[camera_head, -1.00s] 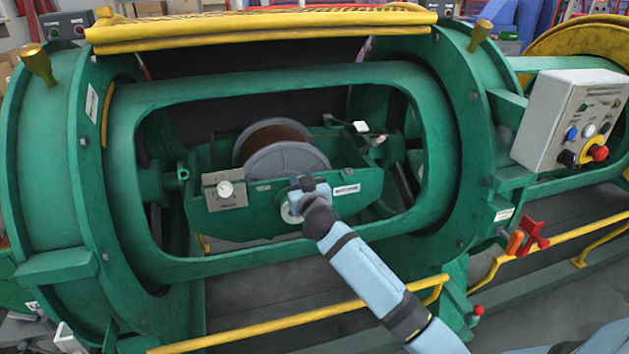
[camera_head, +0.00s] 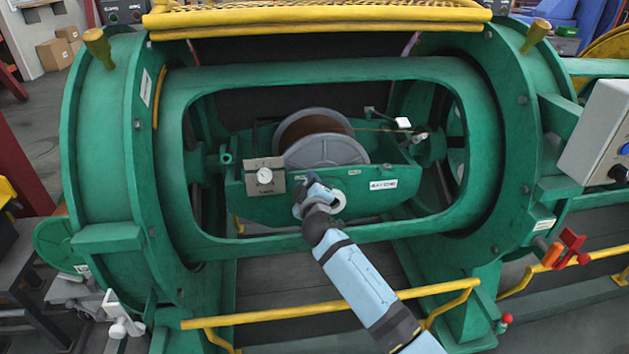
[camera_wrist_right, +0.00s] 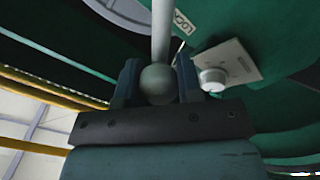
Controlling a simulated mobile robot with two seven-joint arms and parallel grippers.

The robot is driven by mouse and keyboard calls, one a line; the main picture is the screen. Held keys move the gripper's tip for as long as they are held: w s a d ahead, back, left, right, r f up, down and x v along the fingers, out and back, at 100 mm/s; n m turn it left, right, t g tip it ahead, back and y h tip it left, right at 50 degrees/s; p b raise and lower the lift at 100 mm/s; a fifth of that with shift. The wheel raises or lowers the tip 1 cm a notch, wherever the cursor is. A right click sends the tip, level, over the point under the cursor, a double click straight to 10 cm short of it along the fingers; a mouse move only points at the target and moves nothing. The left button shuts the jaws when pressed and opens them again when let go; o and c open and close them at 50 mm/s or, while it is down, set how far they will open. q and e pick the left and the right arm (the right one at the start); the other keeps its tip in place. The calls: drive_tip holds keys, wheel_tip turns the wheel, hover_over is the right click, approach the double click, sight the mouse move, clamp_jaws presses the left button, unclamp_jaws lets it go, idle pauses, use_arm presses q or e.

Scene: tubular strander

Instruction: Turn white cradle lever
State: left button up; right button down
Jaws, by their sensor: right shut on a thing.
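The green cradle (camera_head: 262,208) sits inside the machine's oval opening and carries a grey reel (camera_head: 326,150). The white round hub (camera_head: 339,202) of the lever shows on the cradle's front face, just right of my right gripper (camera_head: 308,187). In the right wrist view, my right gripper (camera_wrist_right: 158,82) is shut on the ball knob (camera_wrist_right: 158,84) of the white cradle lever (camera_wrist_right: 162,35), one finger on each side. In the head view the gripper hides most of the lever. My left gripper is not in view.
A plate with a white knob (camera_head: 264,176) is left of my gripper. The green frame (camera_head: 270,250) surrounds the opening. A yellow rail (camera_head: 250,317) runs below it in front. A grey control box (camera_head: 600,135) stands at the right.

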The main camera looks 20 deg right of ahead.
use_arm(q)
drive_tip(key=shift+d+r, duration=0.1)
use_arm(e)
drive_tip(key=shift+a+f+n, duration=0.15)
drive_tip(key=shift+a+n, duration=0.1)
drive_tip(key=shift+n, duration=0.05)
drive_tip(key=c, duration=0.8)
unclamp_jaws()
drive_tip(key=shift+w+f, duration=0.1)
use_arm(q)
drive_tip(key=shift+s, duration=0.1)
